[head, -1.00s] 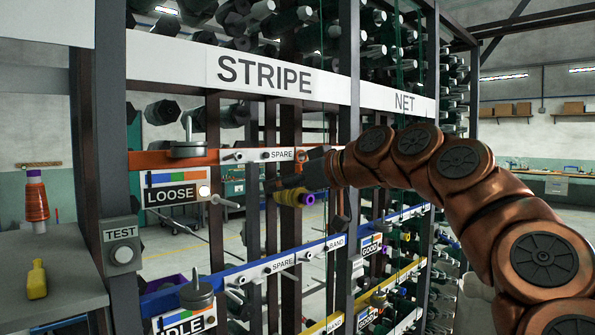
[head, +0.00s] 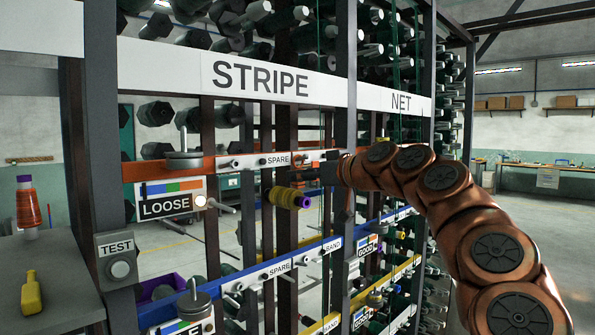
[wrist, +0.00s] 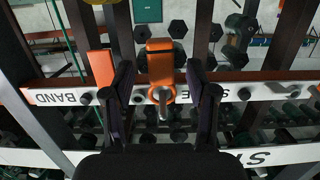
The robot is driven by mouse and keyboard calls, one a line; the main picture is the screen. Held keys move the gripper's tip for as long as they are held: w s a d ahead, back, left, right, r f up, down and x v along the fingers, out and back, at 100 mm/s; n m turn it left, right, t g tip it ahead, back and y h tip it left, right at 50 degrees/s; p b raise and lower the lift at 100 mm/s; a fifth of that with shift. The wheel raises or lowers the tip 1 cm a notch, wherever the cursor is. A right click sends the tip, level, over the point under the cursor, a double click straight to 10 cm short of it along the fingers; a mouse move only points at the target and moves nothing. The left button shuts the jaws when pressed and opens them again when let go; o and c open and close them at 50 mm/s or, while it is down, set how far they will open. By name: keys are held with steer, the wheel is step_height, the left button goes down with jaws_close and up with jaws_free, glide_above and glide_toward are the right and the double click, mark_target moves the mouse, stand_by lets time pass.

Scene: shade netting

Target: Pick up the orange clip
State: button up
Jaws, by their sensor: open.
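The orange clip (wrist: 160,62) shows in the middle of the wrist view, an upright orange block with a ring at its lower end, by a pale peg on the white label rail. My gripper (wrist: 160,75) is open, with one dark finger on each side of the clip and a visible gap on both sides. Nothing is held. In the head view my gripper (head: 322,173) is at the upper rail, just right of the SPARE label. There the clip is hidden or too small to make out.
A second orange piece (wrist: 101,68) stands left of the fingers in the wrist view. A yellow spool (head: 288,197) sits just below my gripper in the head view. Rack posts (head: 345,80) and the blue rail (head: 240,283) are close by.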

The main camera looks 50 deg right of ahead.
steer(key=shift+w+f, duration=0.1)
steer(key=shift+w, duration=1.05)
steer(key=shift+c, duration=0.2)
jaws_close()
steer(key=shift+b, duration=0.4)
steer(key=s+r+b, duration=0.1)
steer(key=s+b, duration=0.4)
steer(key=s, duration=1.3)
steer(key=shift+a+b, duration=0.2)
steer(key=shift+b, duration=0.15)
